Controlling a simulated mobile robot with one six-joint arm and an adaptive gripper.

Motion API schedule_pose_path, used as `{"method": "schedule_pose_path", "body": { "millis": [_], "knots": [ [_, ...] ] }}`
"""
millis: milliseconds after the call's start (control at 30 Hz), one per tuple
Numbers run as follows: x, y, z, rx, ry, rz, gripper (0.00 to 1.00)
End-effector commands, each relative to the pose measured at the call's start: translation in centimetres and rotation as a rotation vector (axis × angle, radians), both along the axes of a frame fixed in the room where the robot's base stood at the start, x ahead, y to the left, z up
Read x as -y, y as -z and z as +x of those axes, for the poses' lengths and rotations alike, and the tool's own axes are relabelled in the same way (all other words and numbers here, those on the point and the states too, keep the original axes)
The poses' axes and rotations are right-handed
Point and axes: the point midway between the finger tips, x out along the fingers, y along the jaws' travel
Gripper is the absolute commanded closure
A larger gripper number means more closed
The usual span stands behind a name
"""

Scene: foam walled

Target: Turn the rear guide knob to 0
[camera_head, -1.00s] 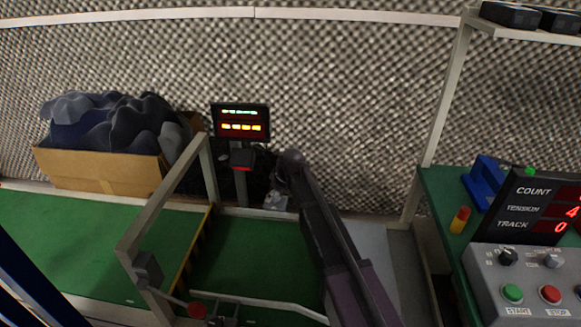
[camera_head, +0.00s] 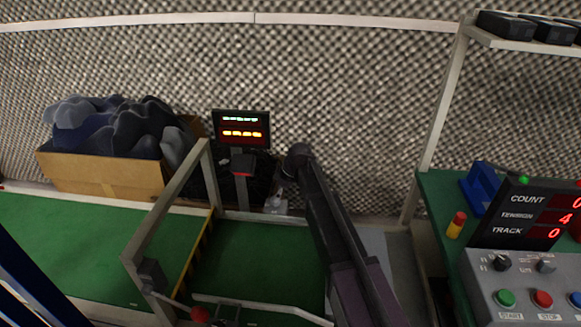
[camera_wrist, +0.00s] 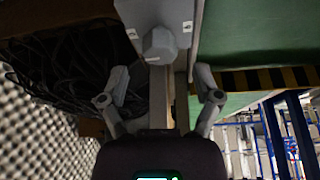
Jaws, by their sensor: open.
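In the wrist view a grey faceted knob (camera_wrist: 160,45) stands on the end of a grey box (camera_wrist: 150,14) with screws at its corners. I cannot read a scale or pointer on it. My gripper (camera_wrist: 160,80) is open and empty, one finger to each side of the knob's line. The knob shows just beyond the fingertips, and no touch is visible. In the head view my dark arm reaches toward the far edge of the green belt. Its end is small and dim there, beside a pale fitting (camera_head: 275,204) that I cannot identify surely.
A frame (camera_head: 165,205) crosses the green belt (camera_head: 90,235) left of my arm. A display (camera_head: 240,128) stands behind it, near a carton of foam (camera_head: 105,175). Dark cables (camera_wrist: 85,75) lie left in the wrist view. A control panel (camera_head: 525,285) is at right; its TRACK readout shows 0.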

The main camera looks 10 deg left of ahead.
Motion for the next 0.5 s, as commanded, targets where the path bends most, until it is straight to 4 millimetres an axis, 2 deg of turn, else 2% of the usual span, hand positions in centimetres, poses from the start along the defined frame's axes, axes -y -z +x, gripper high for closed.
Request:
{"method": "schedule_pose_path", "body": {
  "millis": [33,500],
  "knots": [
    [0.2,-0.9,0.0,0.000,0.001,0.000,0.18],
    [1.9,-4.8,-0.1,-0.001,0.002,0.000,0.18]
  ]
}}
